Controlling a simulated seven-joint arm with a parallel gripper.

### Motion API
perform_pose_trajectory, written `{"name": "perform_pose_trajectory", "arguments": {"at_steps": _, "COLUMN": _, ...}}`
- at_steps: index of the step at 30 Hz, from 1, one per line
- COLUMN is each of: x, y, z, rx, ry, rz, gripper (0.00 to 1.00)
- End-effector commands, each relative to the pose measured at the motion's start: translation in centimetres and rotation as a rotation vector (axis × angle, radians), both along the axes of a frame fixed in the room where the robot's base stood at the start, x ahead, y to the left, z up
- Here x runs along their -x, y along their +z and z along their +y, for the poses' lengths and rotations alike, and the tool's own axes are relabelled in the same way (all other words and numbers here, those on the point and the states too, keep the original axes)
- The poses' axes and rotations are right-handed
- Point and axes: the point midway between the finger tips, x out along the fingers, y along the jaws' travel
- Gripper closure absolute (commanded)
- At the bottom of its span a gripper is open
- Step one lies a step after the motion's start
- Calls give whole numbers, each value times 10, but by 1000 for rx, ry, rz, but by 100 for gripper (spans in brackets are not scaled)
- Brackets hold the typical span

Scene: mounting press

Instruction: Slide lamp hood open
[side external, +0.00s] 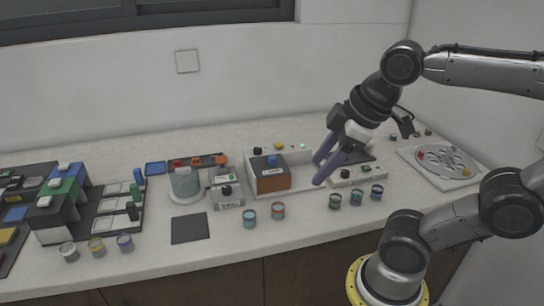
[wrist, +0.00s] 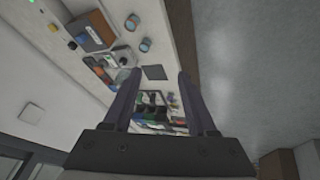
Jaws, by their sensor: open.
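A box with an orange-brown front, grey top and blue knob (side external: 270,172) sits at the left part of a long pale base (side external: 303,190); it may be the lamp hood, but I cannot tell for sure. It shows at the upper left in the wrist view (wrist: 90,32). My gripper (side external: 318,171) has its two purple fingers spread with nothing between them. In the side view they appear just right of the box, apart from it; their exact height is unclear. In the wrist view the open fingers (wrist: 160,73) point along the counter.
Small jars (side external: 278,210) stand along the front. A glass vessel (side external: 186,184) and a grey device (side external: 227,189) are left of the base. A low panel with knobs (side external: 358,175) and a round disc plate (side external: 447,162) lie right. A dark mat (side external: 190,228) lies in front.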

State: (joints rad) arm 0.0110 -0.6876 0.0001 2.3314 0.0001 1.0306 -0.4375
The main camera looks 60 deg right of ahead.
Motion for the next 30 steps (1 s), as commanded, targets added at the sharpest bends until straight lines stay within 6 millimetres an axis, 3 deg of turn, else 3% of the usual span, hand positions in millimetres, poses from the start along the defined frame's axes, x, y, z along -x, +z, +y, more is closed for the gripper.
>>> {"name": "perform_pose_trajectory", "arguments": {"at_steps": 6, "x": -54, "y": 44, "z": -19, "rx": 128, "ry": 212, "rz": 82, "gripper": 43}}
{"name": "perform_pose_trajectory", "arguments": {"at_steps": 14, "x": -135, "y": 62, "z": -68, "rx": 205, "ry": 398, "rz": 222, "gripper": 43}}
{"name": "perform_pose_trajectory", "arguments": {"at_steps": 17, "x": -166, "y": 57, "z": -95, "rx": 207, "ry": 440, "rz": 274, "gripper": 43}}
{"name": "perform_pose_trajectory", "arguments": {"at_steps": 22, "x": -208, "y": 30, "z": -147, "rx": 174, "ry": 449, "rz": 358, "gripper": 43}}
{"name": "perform_pose_trajectory", "arguments": {"at_steps": 27, "x": -229, "y": -6, "z": -190, "rx": 122, "ry": 391, "rz": 417, "gripper": 43}}
{"name": "perform_pose_trajectory", "arguments": {"at_steps": 30, "x": -228, "y": -25, "z": -203, "rx": 94, "ry": 370, "rz": 450, "gripper": 43}}
